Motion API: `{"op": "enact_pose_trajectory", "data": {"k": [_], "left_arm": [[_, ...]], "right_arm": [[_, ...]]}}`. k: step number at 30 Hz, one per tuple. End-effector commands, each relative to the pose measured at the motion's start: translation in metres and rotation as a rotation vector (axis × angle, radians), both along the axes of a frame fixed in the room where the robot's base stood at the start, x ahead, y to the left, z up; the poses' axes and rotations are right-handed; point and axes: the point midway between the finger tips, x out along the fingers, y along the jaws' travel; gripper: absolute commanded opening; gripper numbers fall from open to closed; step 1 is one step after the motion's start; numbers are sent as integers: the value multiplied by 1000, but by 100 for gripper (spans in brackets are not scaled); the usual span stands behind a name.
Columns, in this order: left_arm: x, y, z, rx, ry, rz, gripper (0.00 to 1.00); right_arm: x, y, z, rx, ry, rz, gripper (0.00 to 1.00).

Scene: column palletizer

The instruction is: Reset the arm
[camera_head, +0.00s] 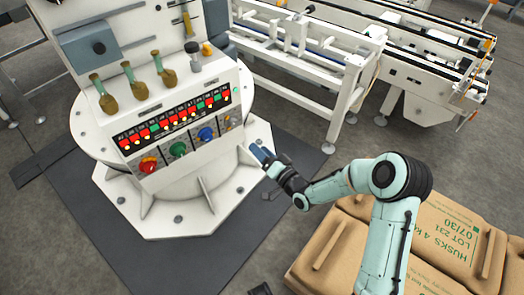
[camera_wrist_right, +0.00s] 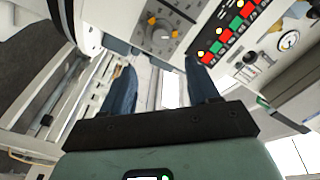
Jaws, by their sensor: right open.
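My right arm (camera_head: 388,215) is pale green with black joints and comes in from the lower right in the head view. Its gripper (camera_head: 262,155) is at the right of the white control console (camera_head: 205,180), close to the lower right of its button panel. In the right wrist view the two dark blue fingers of this gripper (camera_wrist_right: 163,90) stand wide apart with nothing between them. A grey rotary knob (camera_wrist_right: 160,33) on the console lies beyond the fingertips. Whether the gripper touches the console is not clear. My left gripper is not in view.
The console carries a red button (camera_head: 148,165), a green button (camera_head: 178,149), a blue button (camera_head: 206,134) and several levers (camera_head: 131,78). Brown sacks (camera_head: 440,240) lie at the lower right under my arm. A white conveyor (camera_head: 300,50) stands behind. Dark matting (camera_head: 120,255) surrounds the console.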

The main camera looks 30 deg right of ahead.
Motion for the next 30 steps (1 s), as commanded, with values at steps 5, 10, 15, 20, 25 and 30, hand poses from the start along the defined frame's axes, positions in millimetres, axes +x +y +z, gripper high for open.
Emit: {"op": "enact_pose_trajectory", "data": {"k": [5, 10, 15, 20, 25, 30], "left_arm": [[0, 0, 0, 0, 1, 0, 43], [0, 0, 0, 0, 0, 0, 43], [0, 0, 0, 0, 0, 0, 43], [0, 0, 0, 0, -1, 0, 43], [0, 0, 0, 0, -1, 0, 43], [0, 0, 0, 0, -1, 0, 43]], "right_arm": [[0, 0, 0, 0, 0, 0, 60], [0, 0, 0, 0, 0, 0, 60], [0, 1, -2, 0, 6, 0, 60], [-7, 14, -39, -7, 115, 0, 60], [-38, 48, -124, -44, 389, 26, 60], [-96, 88, -204, -105, 689, 103, 60]]}}
